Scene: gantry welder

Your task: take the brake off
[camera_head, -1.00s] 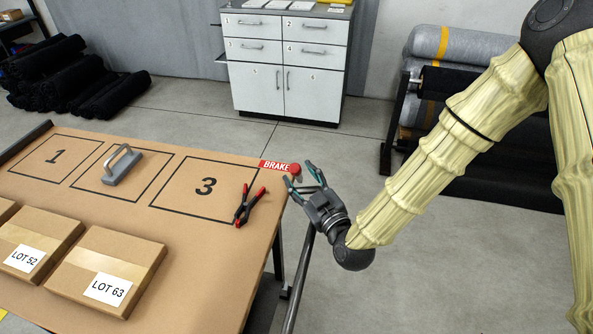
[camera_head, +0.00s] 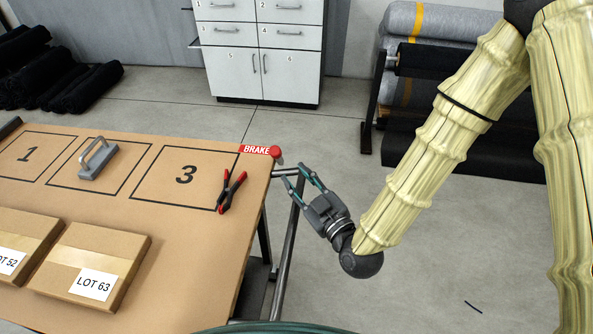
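The red BRAKE label (camera_head: 256,150) lies at the far right corner of the cart's brown top (camera_head: 200,245). A round red knob (camera_head: 276,152) sits at the label's right end, at the corner. My gripper (camera_head: 294,173) is off the cart's right edge, below and right of the knob in the picture. Its two fingers are spread apart and point toward the corner. A metal bar (camera_head: 281,173) shows close to the fingertips; I cannot tell whether they touch it. The gripper appears empty and clear of the knob.
Red-handled pliers (camera_head: 230,190) lie near square 3. A grey handle (camera_head: 98,160) lies in the middle square, and boxes LOT 52 (camera_head: 20,243) and LOT 63 (camera_head: 88,265) lie in front. A metal rail (camera_head: 284,258) runs along the cart's right side. Floor to the right is open.

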